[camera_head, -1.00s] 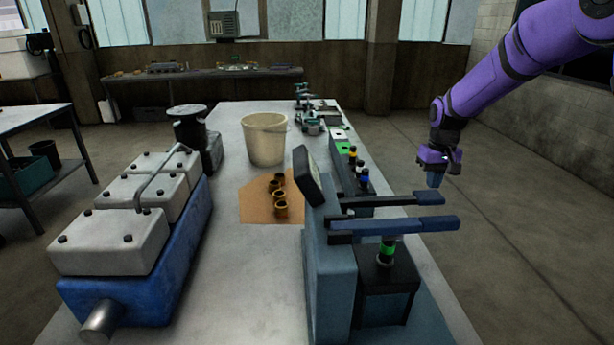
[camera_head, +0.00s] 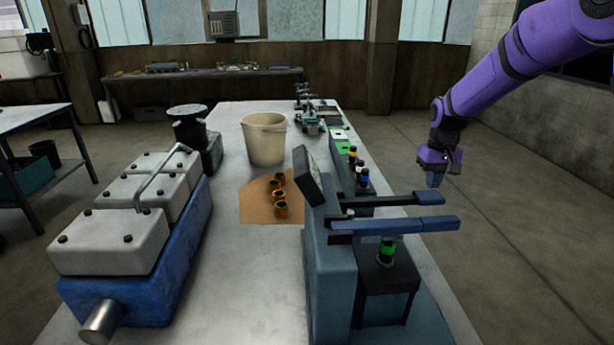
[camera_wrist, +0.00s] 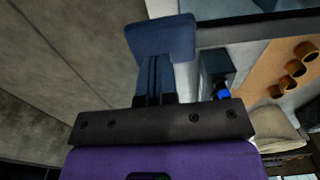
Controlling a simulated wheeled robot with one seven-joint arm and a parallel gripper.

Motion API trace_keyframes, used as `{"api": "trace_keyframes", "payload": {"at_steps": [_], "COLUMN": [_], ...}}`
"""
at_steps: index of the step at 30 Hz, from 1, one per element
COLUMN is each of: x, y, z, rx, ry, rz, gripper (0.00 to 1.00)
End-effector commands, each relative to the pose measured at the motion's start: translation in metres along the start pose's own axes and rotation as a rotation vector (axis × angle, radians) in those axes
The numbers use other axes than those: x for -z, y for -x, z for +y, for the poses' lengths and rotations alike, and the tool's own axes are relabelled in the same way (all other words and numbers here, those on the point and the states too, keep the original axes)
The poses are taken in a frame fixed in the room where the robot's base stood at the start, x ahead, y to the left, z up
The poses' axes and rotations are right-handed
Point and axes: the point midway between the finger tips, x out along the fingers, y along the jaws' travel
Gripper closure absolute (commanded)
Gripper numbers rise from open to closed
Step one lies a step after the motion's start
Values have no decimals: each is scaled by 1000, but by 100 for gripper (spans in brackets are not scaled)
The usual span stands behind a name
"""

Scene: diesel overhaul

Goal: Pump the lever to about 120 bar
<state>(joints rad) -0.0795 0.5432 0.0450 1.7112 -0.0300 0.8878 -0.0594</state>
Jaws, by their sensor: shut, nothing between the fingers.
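A blue-grey tester stand (camera_head: 331,265) is at the front right of the bench in the head view, with a tilted gauge (camera_head: 308,174) on top. The gauge face is turned away, so its reading is hidden. Two roughly level bars reach right from the stand: a dark lever (camera_head: 385,201) with a blue end, and a nearer blue lever (camera_head: 400,225). My gripper (camera_head: 435,180) is shut and empty, above and beyond the dark lever's end, apart from both bars. In the wrist view its blue fingers (camera_wrist: 160,40) are together.
A green-banded injector (camera_head: 387,250) stands below the blue lever. A cream bucket (camera_head: 265,140) and several brass cups (camera_head: 281,208) are mid-bench. A blue engine block with pale covers (camera_head: 110,238) fills the left. Right of the bench is open floor.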

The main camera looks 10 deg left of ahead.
Motion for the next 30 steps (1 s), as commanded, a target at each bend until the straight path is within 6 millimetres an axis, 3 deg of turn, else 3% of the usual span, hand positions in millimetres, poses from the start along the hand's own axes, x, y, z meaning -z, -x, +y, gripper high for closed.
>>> {"api": "trace_keyframes", "payload": {"at_steps": [30], "x": [0], "y": [-54], "z": [-4], "rx": [1], "ry": [1], "rz": [-2], "gripper": [100]}}
